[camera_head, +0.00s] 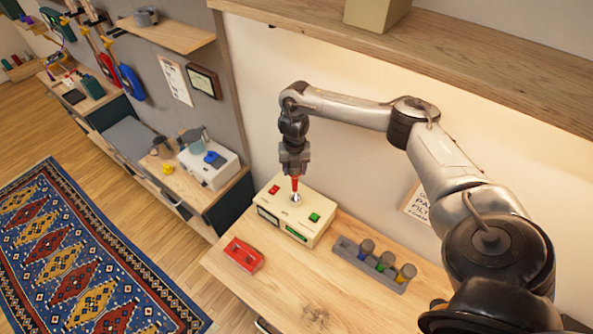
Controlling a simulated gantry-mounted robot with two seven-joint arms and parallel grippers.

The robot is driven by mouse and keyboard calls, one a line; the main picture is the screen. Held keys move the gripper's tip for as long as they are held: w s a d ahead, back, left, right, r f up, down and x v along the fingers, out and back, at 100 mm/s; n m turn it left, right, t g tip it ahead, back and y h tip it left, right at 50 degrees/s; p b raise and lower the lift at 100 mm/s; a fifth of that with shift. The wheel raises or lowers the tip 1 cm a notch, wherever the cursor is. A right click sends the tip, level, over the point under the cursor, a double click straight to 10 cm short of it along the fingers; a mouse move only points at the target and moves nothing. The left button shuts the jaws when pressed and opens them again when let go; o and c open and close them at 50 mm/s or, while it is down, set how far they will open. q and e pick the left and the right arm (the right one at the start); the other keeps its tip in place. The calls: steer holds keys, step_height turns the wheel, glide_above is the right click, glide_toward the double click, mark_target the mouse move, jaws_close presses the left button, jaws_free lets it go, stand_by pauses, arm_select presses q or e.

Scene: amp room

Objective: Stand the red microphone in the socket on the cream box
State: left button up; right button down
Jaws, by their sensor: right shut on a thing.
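The cream box (283,225) sits on the wooden table below the wall shelf. It has a red block and a green block on its top, and a socket (295,199) between them. My right gripper (295,173) points down over the box and is shut on the red microphone (295,184). The microphone is about upright, and its lower end is at the socket. I cannot tell whether that end is inside the socket or just above it. My left gripper is not in view.
A grey rack (343,246) with several microphones banded blue, green and yellow stands right of the box. A red tray (243,255) lies in front of it. A wooden shelf (480,60) juts out above.

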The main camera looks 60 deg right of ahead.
mark_target(295, 182)
steer(key=shift+f+b, duration=0.5)
steer(key=shift+f, duration=0.05)
step_height(295, 182, down, 2)
steer(key=shift+f+b, duration=0.15)
steer(key=shift+b, duration=1.1)
steer(key=shift+f+b, duration=0.65)
steer(key=shift+f, duration=0.55)
steer(key=shift+f+b, duration=0.65)
steer(key=shift+f, duration=0.45)
steer(key=shift+c, duration=2.2)
jaws_free()
steer(key=shift+o, duration=0.5)
